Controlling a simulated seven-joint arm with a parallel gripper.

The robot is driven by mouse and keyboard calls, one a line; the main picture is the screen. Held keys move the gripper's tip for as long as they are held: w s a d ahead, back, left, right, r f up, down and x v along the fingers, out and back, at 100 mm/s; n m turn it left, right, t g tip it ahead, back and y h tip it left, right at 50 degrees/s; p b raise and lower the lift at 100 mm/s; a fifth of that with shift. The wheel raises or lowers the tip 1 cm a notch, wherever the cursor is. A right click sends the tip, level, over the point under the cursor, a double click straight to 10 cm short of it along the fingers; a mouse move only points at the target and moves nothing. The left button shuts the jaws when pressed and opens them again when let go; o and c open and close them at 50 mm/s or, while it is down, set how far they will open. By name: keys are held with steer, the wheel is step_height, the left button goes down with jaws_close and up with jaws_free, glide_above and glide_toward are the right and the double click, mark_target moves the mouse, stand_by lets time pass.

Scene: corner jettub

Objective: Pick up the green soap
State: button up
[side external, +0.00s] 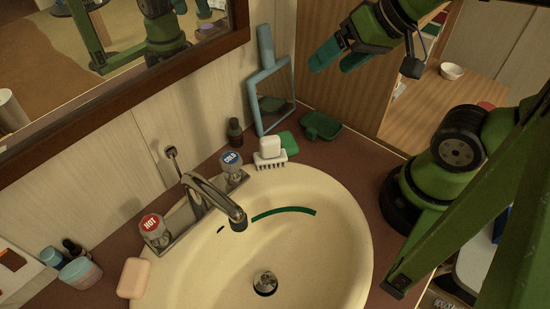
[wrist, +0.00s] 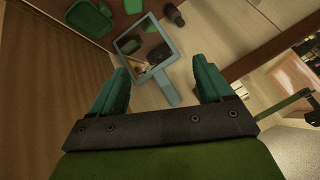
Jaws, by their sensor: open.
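The green soap (side external: 289,143) appears to be the small, flat green block on the counter behind the sink, partly hidden by a white brush in the side external view. A green piece, likely the same soap, shows at the top edge of the wrist view (wrist: 133,5). A darker green dish (side external: 320,126) lies to its right; it also shows in the wrist view (wrist: 90,20). My gripper (side external: 338,62) is open and empty, above and to the right of the soap, apart from it. Its two teal fingers show in the wrist view (wrist: 163,70).
A blue-framed hand mirror (side external: 255,83) leans against the wall beside the soap. The white brush (side external: 270,150), a dark bottle (side external: 235,132) and the faucet (side external: 208,198) stand close by. The sink (side external: 335,235) holds a green strip (side external: 283,213). A wood panel (side external: 345,95) rises behind.

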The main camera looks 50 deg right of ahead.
steer(key=m+g+h, duration=0.2)
steer(key=g, duration=0.5)
glide_above(286, 140)
steer(key=f, duration=1.8)
steer(key=shift+s+a+f, duration=0.1)
steer(key=shift+a+f, duration=0.1)
steer(key=shift+a, duration=0.05)
steer(key=shift+d+f, duration=0.15)
steer(key=shift+f, duration=1.25)
steer(key=shift+d+f, duration=0.15)
steer(key=shift+f, duration=1.2)
steer(key=shift+c, duration=0.2)
